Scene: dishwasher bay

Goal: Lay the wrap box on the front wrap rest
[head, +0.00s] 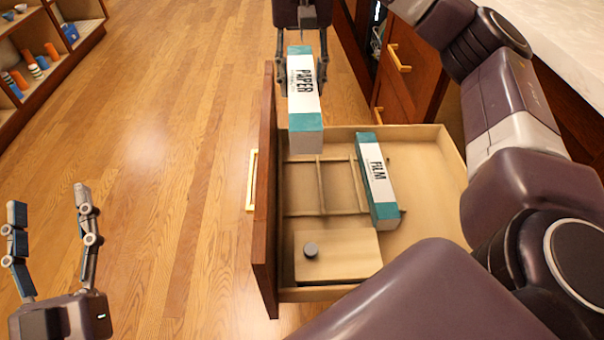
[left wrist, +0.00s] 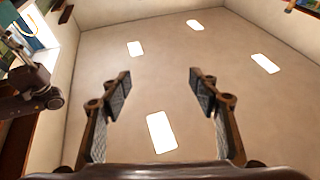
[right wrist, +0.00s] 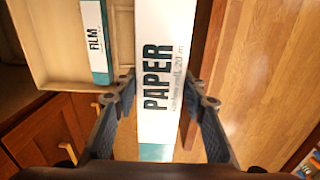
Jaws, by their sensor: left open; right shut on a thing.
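My right gripper (head: 302,78) is shut on the wrap box (head: 305,100), a long white box with teal ends marked PAPER. The box is held over the far, front-side corner of the open drawer (head: 440,190). In the right wrist view the PAPER box (right wrist: 165,70) runs between the two fingers. A pale wooden rest frame (head: 322,187) shows inside the drawer, near its front panel. A second box (head: 378,178), marked FILM, lies across the drawer further back; it also shows in the right wrist view (right wrist: 96,45). My left gripper (head: 50,200) is open and empty, left of the drawer.
The drawer's front panel (head: 265,200) with a brass handle (head: 251,180) faces left. Open floor (head: 150,170) lies to the left; shelves (head: 40,60) stand beyond.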

